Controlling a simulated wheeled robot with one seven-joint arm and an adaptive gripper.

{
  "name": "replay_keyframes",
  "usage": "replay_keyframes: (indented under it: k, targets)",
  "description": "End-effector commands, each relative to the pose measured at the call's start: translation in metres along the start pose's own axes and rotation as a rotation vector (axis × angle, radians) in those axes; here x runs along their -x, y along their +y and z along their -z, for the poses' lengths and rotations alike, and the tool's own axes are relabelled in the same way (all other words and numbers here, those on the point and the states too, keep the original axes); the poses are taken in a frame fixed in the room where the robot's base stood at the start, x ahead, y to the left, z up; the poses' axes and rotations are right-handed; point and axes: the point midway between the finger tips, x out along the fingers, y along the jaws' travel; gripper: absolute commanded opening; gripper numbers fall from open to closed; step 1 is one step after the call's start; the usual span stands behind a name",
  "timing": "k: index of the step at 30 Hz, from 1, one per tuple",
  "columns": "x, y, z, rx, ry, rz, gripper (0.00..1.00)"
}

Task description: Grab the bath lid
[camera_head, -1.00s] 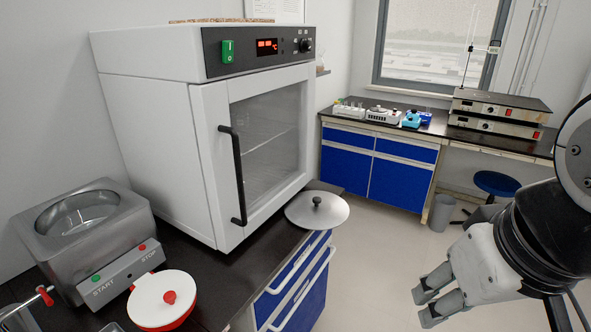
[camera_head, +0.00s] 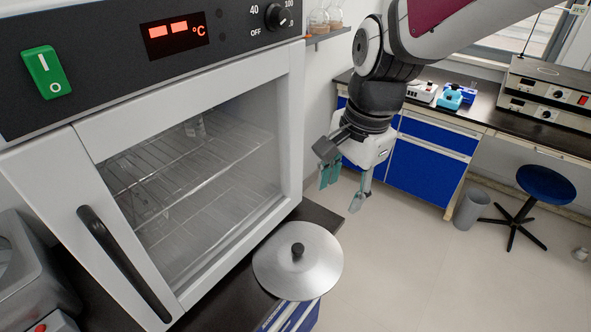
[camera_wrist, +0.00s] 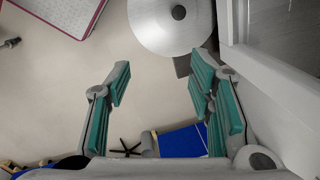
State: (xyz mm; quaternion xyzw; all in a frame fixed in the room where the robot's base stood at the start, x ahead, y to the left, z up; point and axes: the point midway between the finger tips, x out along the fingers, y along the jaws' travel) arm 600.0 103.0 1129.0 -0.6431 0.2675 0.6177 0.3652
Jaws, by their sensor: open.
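The bath lid (camera_head: 297,262) is a round metal disc with a small black knob in its middle. It lies on the dark bench's end, in front of the oven's right corner. In the wrist view the lid (camera_wrist: 160,22) shows at the top, beyond my fingertips. My gripper (camera_head: 342,190) is open and empty, with green finger pads, above and behind the lid in the head view. In the wrist view my gripper (camera_wrist: 158,75) has its fingers wide apart, with floor showing between them. The steel bath (camera_head: 30,285) is partly cut off at the lower left.
A white oven (camera_head: 293,130) with a glass door and black handle stands left of the lid, close to it. Blue cabinets (camera_head: 425,170), a waste bin (camera_head: 471,210) and a blue stool (camera_head: 545,188) stand at the right. The floor between is clear.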

Motion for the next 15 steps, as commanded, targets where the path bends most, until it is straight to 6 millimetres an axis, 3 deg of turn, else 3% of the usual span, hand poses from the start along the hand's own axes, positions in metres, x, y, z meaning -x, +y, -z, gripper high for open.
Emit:
replay_keyframes:
  k: [6, 15]
  targets:
    - [-0.050, -0.041, -0.025, -0.302, 0.017, -0.091, 0.48]
    - [-0.090, -0.060, -0.041, -0.504, 0.063, -0.130, 0.48]
